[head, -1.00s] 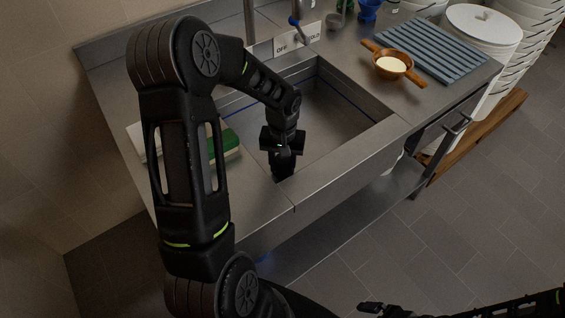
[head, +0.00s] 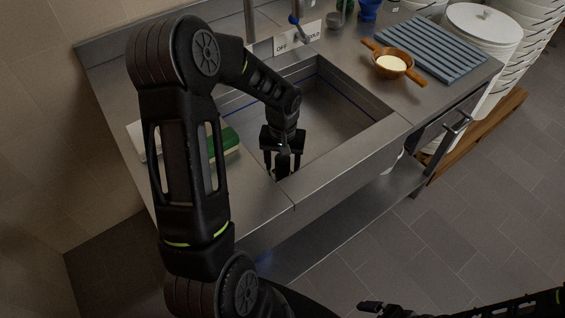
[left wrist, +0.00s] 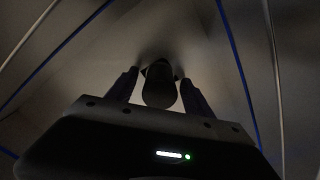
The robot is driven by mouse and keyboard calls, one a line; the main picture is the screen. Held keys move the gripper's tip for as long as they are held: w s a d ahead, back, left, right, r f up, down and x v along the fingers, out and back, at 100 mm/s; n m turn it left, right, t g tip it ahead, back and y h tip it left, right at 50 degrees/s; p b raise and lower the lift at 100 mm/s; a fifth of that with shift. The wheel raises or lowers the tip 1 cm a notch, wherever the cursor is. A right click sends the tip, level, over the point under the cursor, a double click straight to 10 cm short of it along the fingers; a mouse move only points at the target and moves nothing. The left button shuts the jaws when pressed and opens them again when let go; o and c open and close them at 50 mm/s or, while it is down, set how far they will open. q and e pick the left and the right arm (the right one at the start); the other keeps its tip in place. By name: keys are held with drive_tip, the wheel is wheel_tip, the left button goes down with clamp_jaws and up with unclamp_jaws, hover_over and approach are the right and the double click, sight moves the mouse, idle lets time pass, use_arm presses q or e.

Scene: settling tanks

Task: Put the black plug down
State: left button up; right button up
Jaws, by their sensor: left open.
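The black plug (head: 283,166) is in the sink basin (head: 335,118), between the two fingers of my left gripper (head: 283,172). In the left wrist view, the plug (left wrist: 159,84) is a dark rounded shape between the open fingertips (left wrist: 158,80), with a gap on each side. It appears to rest on the basin floor, though its underside is hidden. My right gripper (head: 372,307) is low at the right, far from the sink, and too dark to tell if it is open.
A green and white sponge (head: 224,144) lies on the counter left of the basin. A wooden bowl (head: 391,64) with pale contents and a grey ribbed mat (head: 432,50) are on the right. A tap (head: 249,20) and an "OFF/COLD" sign (head: 297,40) stand behind the basin.

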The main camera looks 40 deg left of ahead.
use_arm(q)
wheel_tip(320, 180, up, 12)
drive_tip(key=shift+r+b, duration=0.15)
drive_tip(key=shift+b, duration=0.25)
drive_tip(key=shift+d, duration=0.1)
idle(0.7)
